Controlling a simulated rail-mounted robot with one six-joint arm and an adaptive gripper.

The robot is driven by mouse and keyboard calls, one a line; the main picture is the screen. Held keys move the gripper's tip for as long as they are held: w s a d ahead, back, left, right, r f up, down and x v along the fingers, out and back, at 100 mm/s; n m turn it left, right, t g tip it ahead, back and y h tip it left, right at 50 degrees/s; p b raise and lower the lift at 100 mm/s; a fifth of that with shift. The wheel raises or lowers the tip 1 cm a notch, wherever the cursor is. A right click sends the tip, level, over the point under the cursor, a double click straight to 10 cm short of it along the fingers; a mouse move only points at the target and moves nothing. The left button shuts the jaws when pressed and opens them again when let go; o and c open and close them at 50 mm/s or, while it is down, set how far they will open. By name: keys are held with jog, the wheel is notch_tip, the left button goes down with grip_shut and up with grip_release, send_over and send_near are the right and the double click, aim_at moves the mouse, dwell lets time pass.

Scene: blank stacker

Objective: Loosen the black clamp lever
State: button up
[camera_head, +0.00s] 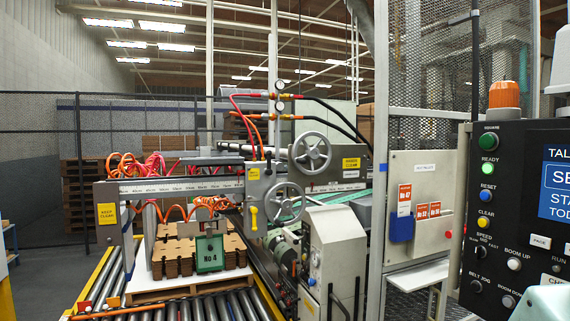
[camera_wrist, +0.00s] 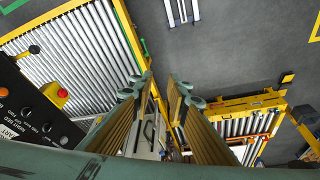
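I cannot clearly pick out the black clamp lever in either view. In the head view, the stacker's grey carriage plate (camera_head: 257,193) sits on a ruled crossbeam (camera_head: 165,188). A small dark upright part (camera_head: 268,164) shows at the plate's upper edge; I cannot tell whether it is the lever. A yellow handle (camera_head: 253,216) hangs on the plate's lower front. Two grey handwheels, an upper one (camera_head: 312,152) and a lower one (camera_head: 285,203), are beside it. My gripper (camera_wrist: 163,82) is open and empty in the wrist view, pointing down over the floor, apart from the machine's carriage.
A control panel (camera_head: 520,215) with buttons and a screen fills the right side. Roller conveyors (camera_wrist: 75,55) and grey floor (camera_wrist: 225,55) show below my gripper.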

jog(key=w+a+r+n+t+p, duration=0.1)
jog(key=w+a+r+t+p, duration=0.15)
jog(key=w+r, duration=0.95)
jog(key=w+a+r+t+p, duration=0.1)
jog(key=w+a+t+p, duration=0.15)
jog(key=w, duration=1.95)
jog(key=w+a+r+n+t+p, duration=0.1)
jog(key=w+a+r+t+p, duration=0.15)
jog(key=w+r, duration=0.95)
jog(key=w+a+n+t+y+p, duration=0.1)
jog(key=w+a, duration=0.5)
jog(key=w, duration=0.6)
jog(key=w+a+n+t+y+p, duration=0.1)
jog(key=w+a+t+y+p, duration=0.1)
jog(key=w+a+y+p, duration=0.2)
jog(key=w+a+f+t+y+p, duration=0.1)
jog(key=w+a, duration=0.9)
jog(key=w, duration=1.1)
jog(key=shift+n+t+y+p, duration=0.45)
jog(key=shift+y+p, duration=0.25)
jog(key=shift+p, duration=0.35)
jog(key=shift+f, duration=0.1)
jog(key=shift+w+a, duration=0.1)
jog(key=shift+w, duration=0.25)
